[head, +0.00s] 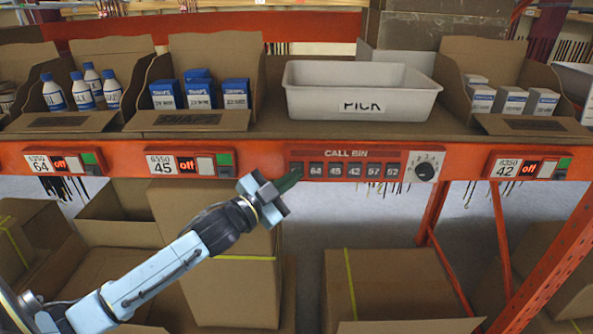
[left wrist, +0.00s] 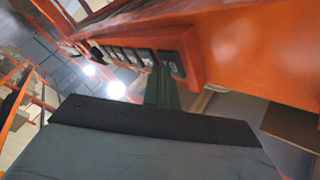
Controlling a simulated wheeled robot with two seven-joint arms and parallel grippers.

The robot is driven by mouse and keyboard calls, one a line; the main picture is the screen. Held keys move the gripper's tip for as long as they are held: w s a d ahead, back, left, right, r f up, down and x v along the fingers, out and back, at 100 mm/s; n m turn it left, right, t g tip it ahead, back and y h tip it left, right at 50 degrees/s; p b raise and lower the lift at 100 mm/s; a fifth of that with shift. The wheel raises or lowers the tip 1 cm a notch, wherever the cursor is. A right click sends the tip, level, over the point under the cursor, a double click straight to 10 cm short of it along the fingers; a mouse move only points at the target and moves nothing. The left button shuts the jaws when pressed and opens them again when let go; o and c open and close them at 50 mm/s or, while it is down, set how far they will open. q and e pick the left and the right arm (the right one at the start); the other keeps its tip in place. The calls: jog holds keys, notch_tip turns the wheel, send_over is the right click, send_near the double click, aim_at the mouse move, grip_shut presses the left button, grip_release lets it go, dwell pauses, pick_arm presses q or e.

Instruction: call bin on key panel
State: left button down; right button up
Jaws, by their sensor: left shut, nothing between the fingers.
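The orange CALL BIN key panel (head: 345,154) sits on the rack's front beam, right of centre in the head view. Its row of dark keys reads 64 (head: 316,170), 45, 42, 57 and 52, with another key (head: 297,167) at the left end. In the left wrist view the shut fingers (left wrist: 161,90) reach up beside the nearest key (left wrist: 171,64); contact cannot be told. My right gripper is not in view.
A white PICK bin (head: 361,105) stands on the shelf above the panel. Cartons of bottles (head: 84,92) and blue boxes (head: 200,93) stand left of it, white boxes (head: 510,101) right. Labelled displays 64, 45 and 42 line the orange beam (head: 127,163). Brown cartons (head: 395,283) stand below.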

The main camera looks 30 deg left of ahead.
pick_arm(q)
jog(key=shift+w+a, duration=0.1)
dwell(0.4)
jog(key=shift+s+d+p, duration=0.35)
jog(key=shift+s+p, duration=0.05)
jog(key=shift+s, duration=0.15)
jog(key=shift+s+d, duration=0.1)
jog(key=shift+s, duration=0.05)
jog(key=s+d, duration=0.1)
jog(key=s+p, duration=0.1)
jog(key=s, duration=0.1)
jog(key=s+d, duration=0.1)
jog(key=shift+s+d+p, duration=0.15)
jog(key=shift+d+p, duration=0.15)
jog(key=shift+p, duration=0.1)
jog(key=shift+f, duration=0.15)
dwell(0.6)
